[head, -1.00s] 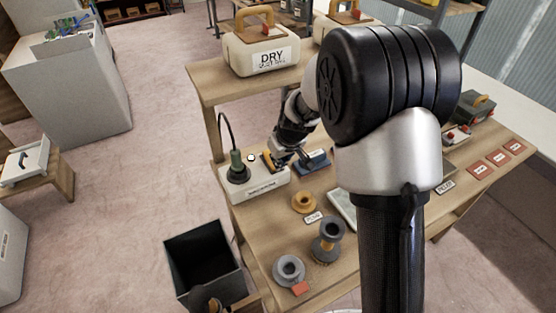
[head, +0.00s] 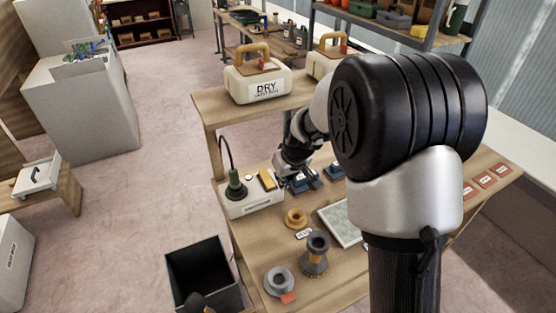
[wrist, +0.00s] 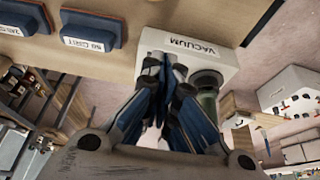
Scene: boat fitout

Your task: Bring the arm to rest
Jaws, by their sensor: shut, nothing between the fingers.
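My gripper (head: 290,183) is in the head view above the wooden workbench (head: 262,240), between a white box with a green plug and a blue block. In the wrist view, my gripper (wrist: 168,75) shows its blue-sided fingers close together in front of a white box labelled VACUUM (wrist: 215,60). The fingers hold nothing. The large black and white joint of my arm hides the right part of the bench in the head view.
The white vacuum box (head: 250,205) carries a green plug with a cord. A DRY container (head: 258,80) sits on the raised shelf.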

